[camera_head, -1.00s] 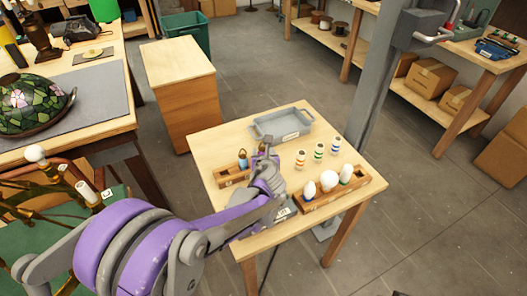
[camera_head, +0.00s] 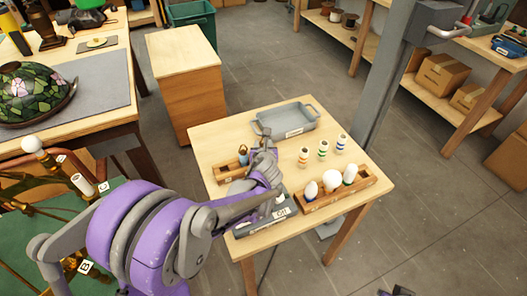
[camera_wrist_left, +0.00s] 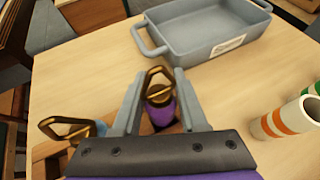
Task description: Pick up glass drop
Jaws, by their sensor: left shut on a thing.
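In the left wrist view a purple glass drop (camera_wrist_left: 163,113) with a brass triangular hook stands between the fingers of my left gripper (camera_wrist_left: 160,92), which is shut on it. A blue glass drop (camera_wrist_left: 97,129) with a similar hook is just left of the fingers. Both are at the small wooden rack (camera_head: 228,172); whether the purple drop is clear of its slot I cannot tell. In the head view the blue drop (camera_head: 243,157) shows, while my left gripper (camera_head: 264,150) hides the purple one. A dark tip at the bottom right edge may be my right gripper (camera_head: 397,291).
A grey tray (camera_head: 285,133) stands at the table's back. Several striped cylinders (camera_head: 323,150) stand right of my gripper. A wooden rack (camera_head: 362,189) with white bulbs is at the front right. A grey box (camera_head: 262,222) is under my forearm.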

